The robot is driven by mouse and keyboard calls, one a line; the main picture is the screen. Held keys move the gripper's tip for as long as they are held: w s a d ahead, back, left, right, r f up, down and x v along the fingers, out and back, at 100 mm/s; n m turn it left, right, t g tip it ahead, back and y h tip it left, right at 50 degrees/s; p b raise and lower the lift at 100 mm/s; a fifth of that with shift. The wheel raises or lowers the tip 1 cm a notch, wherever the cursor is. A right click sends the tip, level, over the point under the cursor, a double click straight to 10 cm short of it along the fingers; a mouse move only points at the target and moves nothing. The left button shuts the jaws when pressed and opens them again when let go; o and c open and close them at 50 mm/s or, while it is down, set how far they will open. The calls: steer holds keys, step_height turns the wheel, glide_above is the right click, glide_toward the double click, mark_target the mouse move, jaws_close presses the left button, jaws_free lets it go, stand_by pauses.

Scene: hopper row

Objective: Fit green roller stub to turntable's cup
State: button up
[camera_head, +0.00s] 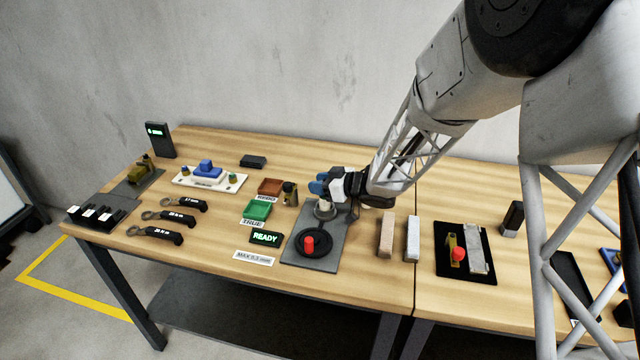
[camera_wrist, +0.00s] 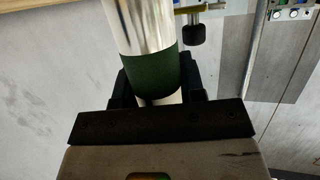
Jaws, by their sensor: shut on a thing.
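The roller stub (camera_wrist: 150,75) fills the upper middle of the wrist view, a shiny silver cylinder with a dark green band. My gripper (camera_wrist: 157,92) is shut around its green end. In the head view my gripper (camera_head: 342,187) is above the back of a grey base plate (camera_head: 325,258). A pale round piece (camera_head: 323,210), which looks like the turntable's cup, stands on that plate, partly hidden by the gripper. I cannot tell whether the stub touches it. A black ring with a red knob (camera_head: 308,243) lies at the plate's front.
Green (camera_head: 257,209) and brown (camera_head: 271,187) trays and a READY display (camera_head: 266,238) lie left of the plate. Two blocks (camera_head: 386,237) and a black tray (camera_head: 466,262) lie to its right. Bare wood separates these groups.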

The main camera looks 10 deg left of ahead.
steer(key=o, duration=1.2)
steer(key=shift+v, duration=3.95)
